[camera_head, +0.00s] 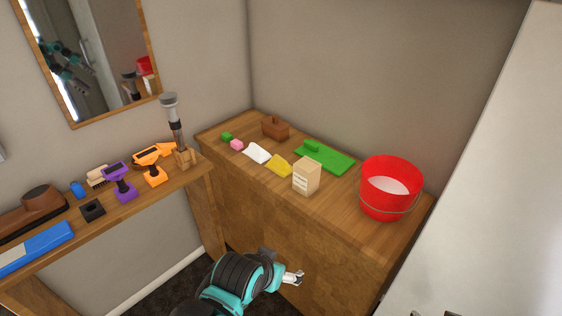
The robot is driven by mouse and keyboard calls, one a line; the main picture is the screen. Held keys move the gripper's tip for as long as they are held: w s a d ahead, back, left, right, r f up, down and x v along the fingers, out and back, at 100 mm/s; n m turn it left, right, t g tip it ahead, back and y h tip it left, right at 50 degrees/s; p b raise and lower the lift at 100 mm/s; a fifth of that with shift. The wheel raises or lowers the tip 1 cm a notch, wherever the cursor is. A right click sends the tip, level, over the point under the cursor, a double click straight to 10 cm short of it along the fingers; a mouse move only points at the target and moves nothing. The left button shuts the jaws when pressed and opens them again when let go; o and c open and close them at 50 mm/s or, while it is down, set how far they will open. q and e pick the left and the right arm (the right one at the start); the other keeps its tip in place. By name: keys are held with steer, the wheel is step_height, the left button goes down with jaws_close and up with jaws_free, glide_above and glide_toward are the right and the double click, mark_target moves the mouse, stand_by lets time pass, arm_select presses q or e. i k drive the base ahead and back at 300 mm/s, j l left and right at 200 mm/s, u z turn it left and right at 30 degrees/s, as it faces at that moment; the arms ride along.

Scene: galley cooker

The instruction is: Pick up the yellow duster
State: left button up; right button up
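The yellow duster (279,166) lies on the wooden counter top, between a white cloth on its left and a cream box on its right. It looks flat and folded, and nothing covers it. My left gripper (294,277) is low at the bottom middle, in front of the cabinet face and below the counter top. It is well apart from the duster and holds nothing that I can see. Its fingers are too small and too angled to tell their opening. My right gripper cannot be made out.
On the counter stand a cream box (307,175), a red bucket (391,187), a green dustpan-like piece (326,157), a white cloth (257,153) and a brown caddy (275,128). A shelf (140,203) with tools is at left. A white panel (485,180) blocks the right.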

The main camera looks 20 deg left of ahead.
mark_target(276, 164)
steer(key=j+z, duration=0.1)
steer(key=j, duration=0.3)
steer(key=i+j+z, duration=0.2)
steer(key=j, duration=0.45)
steer(key=j+z, duration=0.2)
steer(key=j, duration=0.45)
